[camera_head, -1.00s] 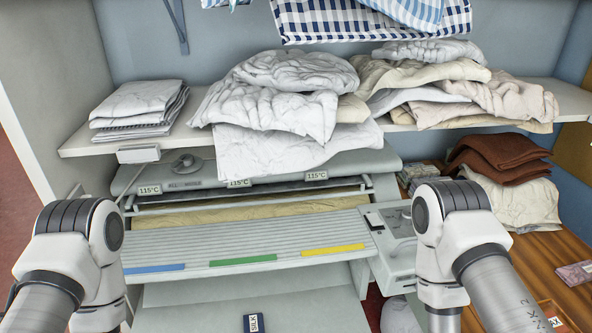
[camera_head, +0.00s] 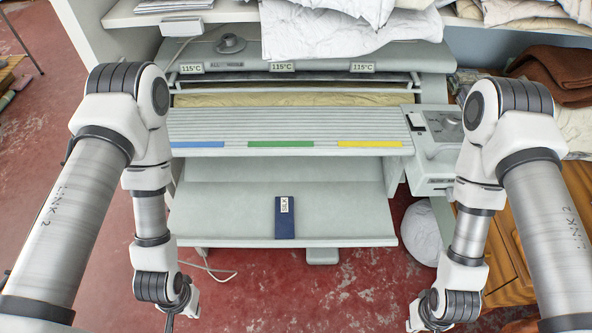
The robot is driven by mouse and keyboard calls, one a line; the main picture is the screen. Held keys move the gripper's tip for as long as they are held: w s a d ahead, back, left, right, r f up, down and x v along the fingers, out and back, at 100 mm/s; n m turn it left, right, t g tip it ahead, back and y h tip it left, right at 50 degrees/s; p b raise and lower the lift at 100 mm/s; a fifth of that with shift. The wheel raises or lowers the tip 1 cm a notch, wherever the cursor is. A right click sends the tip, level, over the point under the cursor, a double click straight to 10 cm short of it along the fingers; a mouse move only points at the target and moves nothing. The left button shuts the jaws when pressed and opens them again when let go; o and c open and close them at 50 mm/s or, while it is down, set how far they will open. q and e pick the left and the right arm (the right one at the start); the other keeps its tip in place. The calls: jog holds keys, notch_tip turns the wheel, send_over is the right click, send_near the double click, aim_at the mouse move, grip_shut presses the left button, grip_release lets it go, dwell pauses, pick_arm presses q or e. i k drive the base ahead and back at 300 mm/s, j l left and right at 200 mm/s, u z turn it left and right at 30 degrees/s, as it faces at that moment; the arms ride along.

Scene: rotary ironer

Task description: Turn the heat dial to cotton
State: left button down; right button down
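The rotary ironer's control panel (camera_head: 434,142) is at the right end of the machine. A round grey dial (camera_head: 448,121) appears on its top, close to my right arm's elbow in the picture. Its markings and setting are too small to read. A dark switch with a white tag (camera_head: 416,121) sits to its left. My arms hang down at both sides of the ironer, with their wrists near the bottom edge. The fingers of both grippers are not visible.
The ironer's feed board (camera_head: 290,143) has blue, green and yellow strips. A dark blue card marked SILK (camera_head: 285,217) lies on the lower tray (camera_head: 230,212). Three 115°C labels line the top. A wooden cabinet (camera_head: 505,235) and a white rounded bundle (camera_head: 422,233) are at right.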

aim_at(451, 121)
jog(key=i+l+z, duration=0.15)
jog(key=z, duration=0.7)
jog(key=j+z, duration=0.3)
jog(key=k+j+z, duration=0.15)
jog(key=z, duration=0.15)
